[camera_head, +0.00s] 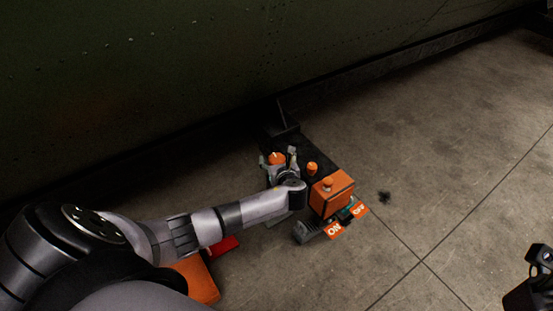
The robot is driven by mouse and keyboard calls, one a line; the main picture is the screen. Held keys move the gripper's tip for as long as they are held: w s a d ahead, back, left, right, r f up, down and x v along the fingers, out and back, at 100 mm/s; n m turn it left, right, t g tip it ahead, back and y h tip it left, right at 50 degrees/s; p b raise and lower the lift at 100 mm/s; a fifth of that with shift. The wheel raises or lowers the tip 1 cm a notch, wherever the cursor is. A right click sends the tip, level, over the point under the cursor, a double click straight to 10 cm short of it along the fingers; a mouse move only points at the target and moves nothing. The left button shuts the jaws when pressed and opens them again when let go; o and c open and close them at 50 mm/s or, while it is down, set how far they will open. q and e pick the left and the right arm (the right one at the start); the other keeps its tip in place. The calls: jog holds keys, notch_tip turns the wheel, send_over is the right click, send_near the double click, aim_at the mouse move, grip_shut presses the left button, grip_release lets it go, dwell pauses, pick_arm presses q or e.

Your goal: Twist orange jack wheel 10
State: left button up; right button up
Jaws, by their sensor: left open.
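The jack unit (322,154) stands on the floor by the green wall, a dark body with orange parts. A round orange knob, which looks like the jack wheel (277,158), is at its left side. My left gripper (279,165) is open right at this wheel, seen small and from behind. I cannot tell whether its fingers touch the wheel or are around it. A dark part at the lower right edge looks like my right gripper (530,284). It is cut off by the frame, far from the jack, and its fingers are unclear.
A smaller orange knob (312,168) and an orange box (331,192) are right of my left gripper. ON and OFF labels (346,221) lie in front of the box. An orange object (196,279) and a red one (224,245) lie beside my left arm. Floor at right is mostly clear.

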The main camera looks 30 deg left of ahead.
pick_arm(q)
jog(key=v, duration=1.2)
